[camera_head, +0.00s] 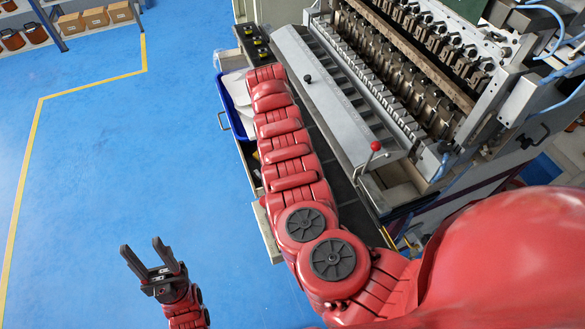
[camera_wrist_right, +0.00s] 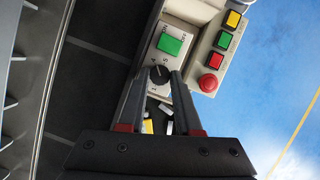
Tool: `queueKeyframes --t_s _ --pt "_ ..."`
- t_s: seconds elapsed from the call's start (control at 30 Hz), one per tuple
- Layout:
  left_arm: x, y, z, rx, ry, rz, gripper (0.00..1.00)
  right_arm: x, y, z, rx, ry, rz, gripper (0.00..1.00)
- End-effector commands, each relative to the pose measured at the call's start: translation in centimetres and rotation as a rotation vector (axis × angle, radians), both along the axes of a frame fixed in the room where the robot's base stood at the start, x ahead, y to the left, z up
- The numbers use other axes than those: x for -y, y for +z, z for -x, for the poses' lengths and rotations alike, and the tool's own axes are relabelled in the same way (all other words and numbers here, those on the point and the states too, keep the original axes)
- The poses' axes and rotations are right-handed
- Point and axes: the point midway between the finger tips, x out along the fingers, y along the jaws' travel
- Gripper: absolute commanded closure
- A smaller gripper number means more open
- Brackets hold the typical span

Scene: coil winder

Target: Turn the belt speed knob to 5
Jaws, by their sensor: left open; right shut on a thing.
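The belt speed knob (camera_wrist_right: 158,74) is a small black round knob on a light grey panel, in the right wrist view. Numbers are printed around it, partly covered by my fingers; I cannot tell which one it points at. My right gripper (camera_wrist_right: 164,78) has its fingertips on either side of the knob and is shut on it. In the head view the right gripper and the knob are hidden behind my red arm. My left gripper (camera_head: 147,256) is open and empty over the blue floor at the lower left.
A green button (camera_wrist_right: 170,44) sits above the knob. A box with yellow, green and red buttons and a red round button (camera_wrist_right: 208,83) stands close to the right finger. The coil winder (camera_head: 400,80) fills the upper right, with a red-ball lever (camera_head: 375,146). A blue bin (camera_head: 225,100) stands beside my arm.

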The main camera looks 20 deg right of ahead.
Motion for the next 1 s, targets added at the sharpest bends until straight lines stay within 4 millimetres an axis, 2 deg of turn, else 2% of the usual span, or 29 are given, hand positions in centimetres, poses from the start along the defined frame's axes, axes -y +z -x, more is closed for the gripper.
queueKeyframes --t_s 0.03,0.1,0.4,0.7,1.0 --pt "0.0 -1.0 0.0 0.000 0.000 0.000 0.50 0.0 -0.4 -0.1 0.002 -0.044 -0.002 1.00" --pt "0.0 -1.6 0.0 0.000 0.000 0.000 0.50 0.1 -0.5 -0.1 0.000 -0.105 -0.002 1.00" --pt "0.0 -3.6 0.0 0.000 0.000 0.000 0.50 0.2 -0.3 -0.1 0.001 -0.314 -0.003 1.00" --pt "0.0 -4.5 0.0 0.000 0.000 0.000 0.50 0.4 -0.1 0.0 0.000 -0.420 0.000 1.00" --pt "0.0 -4.6 0.0 0.000 0.000 0.000 0.50 0.4 -0.1 0.0 -0.001 -0.442 0.000 1.00"
